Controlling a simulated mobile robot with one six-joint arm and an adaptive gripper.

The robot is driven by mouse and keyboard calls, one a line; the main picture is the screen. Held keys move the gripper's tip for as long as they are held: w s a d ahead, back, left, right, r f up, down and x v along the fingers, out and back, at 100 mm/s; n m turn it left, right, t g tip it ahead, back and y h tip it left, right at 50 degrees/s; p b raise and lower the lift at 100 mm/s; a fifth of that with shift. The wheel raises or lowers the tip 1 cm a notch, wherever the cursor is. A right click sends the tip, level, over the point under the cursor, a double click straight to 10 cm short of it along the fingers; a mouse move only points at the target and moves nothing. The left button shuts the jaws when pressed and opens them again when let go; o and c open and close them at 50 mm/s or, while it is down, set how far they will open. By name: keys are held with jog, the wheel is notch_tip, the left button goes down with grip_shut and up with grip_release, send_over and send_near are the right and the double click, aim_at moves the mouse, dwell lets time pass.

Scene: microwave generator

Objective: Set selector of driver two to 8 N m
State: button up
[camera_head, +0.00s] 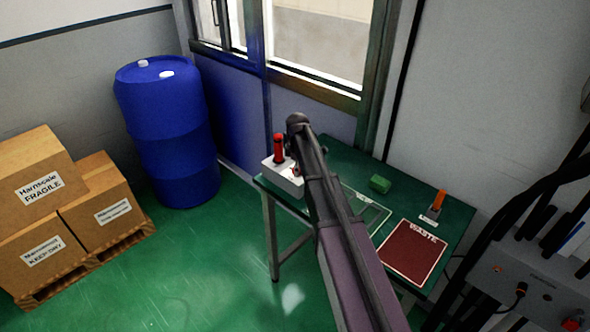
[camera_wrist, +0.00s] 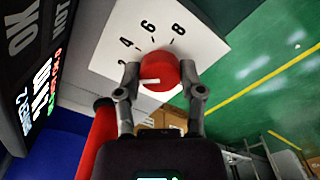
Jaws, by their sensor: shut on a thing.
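In the wrist view, a red selector knob (camera_wrist: 157,72) sits on a white dial panel (camera_wrist: 104,62) marked 2, 4, 6 and 8. Its white pointer mark faces left, towards the side of the 2; the exact setting is partly hidden by a finger. My gripper (camera_wrist: 159,80) is shut on the knob, one finger on each side. The 8 shows at the upper right of the knob. In the head view, a white box (camera_head: 284,181) with a red upright driver (camera_head: 279,149) stands at the table's left end. My arm hides the gripper and knob there.
A dark display (camera_wrist: 32,70) is close at left in the wrist view. A blue drum (camera_head: 168,130) and boxes stand left.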

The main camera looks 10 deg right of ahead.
jog(key=shift+s+d+m, duration=0.15)
jog(key=shift+s+m, duration=0.1)
jog(key=shift+m, duration=0.45)
jog(key=m, duration=1.6)
jog(key=shift+m, duration=0.3)
jog(key=m, duration=0.5)
jog(key=shift+a+m, duration=0.2)
jog(key=shift+m, duration=0.1)
